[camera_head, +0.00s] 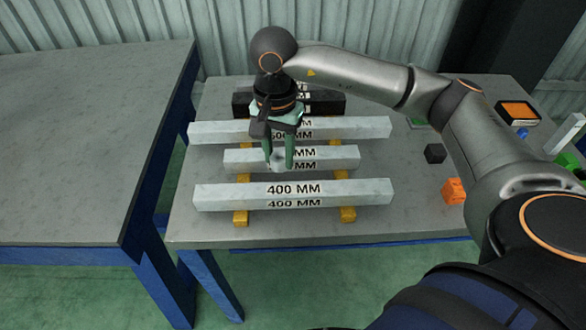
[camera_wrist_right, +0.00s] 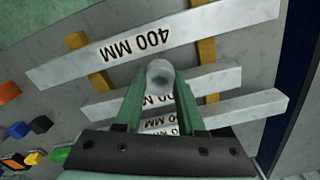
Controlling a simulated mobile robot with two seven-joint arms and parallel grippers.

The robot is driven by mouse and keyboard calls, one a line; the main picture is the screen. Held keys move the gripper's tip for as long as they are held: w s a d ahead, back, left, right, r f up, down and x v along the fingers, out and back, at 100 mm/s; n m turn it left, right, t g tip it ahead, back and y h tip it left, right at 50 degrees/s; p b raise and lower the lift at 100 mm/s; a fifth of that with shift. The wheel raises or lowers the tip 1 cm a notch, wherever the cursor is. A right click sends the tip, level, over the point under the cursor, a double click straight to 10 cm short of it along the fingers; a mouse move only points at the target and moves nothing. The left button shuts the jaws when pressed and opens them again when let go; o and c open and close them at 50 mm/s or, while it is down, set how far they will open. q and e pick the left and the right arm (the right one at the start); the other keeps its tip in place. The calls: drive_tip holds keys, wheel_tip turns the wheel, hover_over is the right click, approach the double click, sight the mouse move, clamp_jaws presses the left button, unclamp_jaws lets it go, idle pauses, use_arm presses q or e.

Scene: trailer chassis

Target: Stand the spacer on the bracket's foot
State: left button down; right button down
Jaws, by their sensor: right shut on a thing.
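My right gripper (camera_head: 278,160) has green fingers and is shut on a small pale grey cylinder, which I take for the spacer. In the right wrist view the spacer (camera_wrist_right: 159,72) shows a round end with a dark recess between the fingertips (camera_wrist_right: 160,82). The gripper points down over the middle pale bar (camera_head: 335,157); I cannot tell whether the spacer touches it. A pale upright piece (camera_head: 565,133) stands at the far right table edge, possibly part of the bracket; its foot cannot be made out clearly. My left gripper is not in view.
Several bars lie on yellow strips (camera_head: 241,217), including the front "400 MM" bar (camera_head: 225,197), a long pale bar (camera_head: 365,127) and a black bar (camera_head: 325,103). A black block (camera_head: 435,153) and an orange block (camera_head: 454,190) sit right. The left table (camera_head: 80,150) is empty.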

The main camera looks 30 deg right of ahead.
drive_tip(key=d+f, duration=0.2)
drive_tip(key=f, duration=0.1)
drive_tip(key=shift+s+d, duration=0.15)
drive_tip(key=shift+s, duration=0.2)
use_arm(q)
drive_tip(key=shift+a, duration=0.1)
use_arm(e)
drive_tip(key=shift+d+f, duration=0.15)
drive_tip(key=shift+f, duration=1.55)
drive_tip(key=shift+f+b, duration=0.45)
drive_tip(key=shift+b, duration=0.05)
drive_tip(key=shift+f+b, duration=0.2)
drive_tip(key=shift+b, duration=0.1)
drive_tip(key=c, duration=0.5)
unclamp_jaws()
drive_tip(key=shift+s, duration=0.1)
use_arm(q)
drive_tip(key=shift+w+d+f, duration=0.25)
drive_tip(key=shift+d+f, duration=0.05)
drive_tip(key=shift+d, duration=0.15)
use_arm(e)
drive_tip(key=shift+r, duration=0.1)
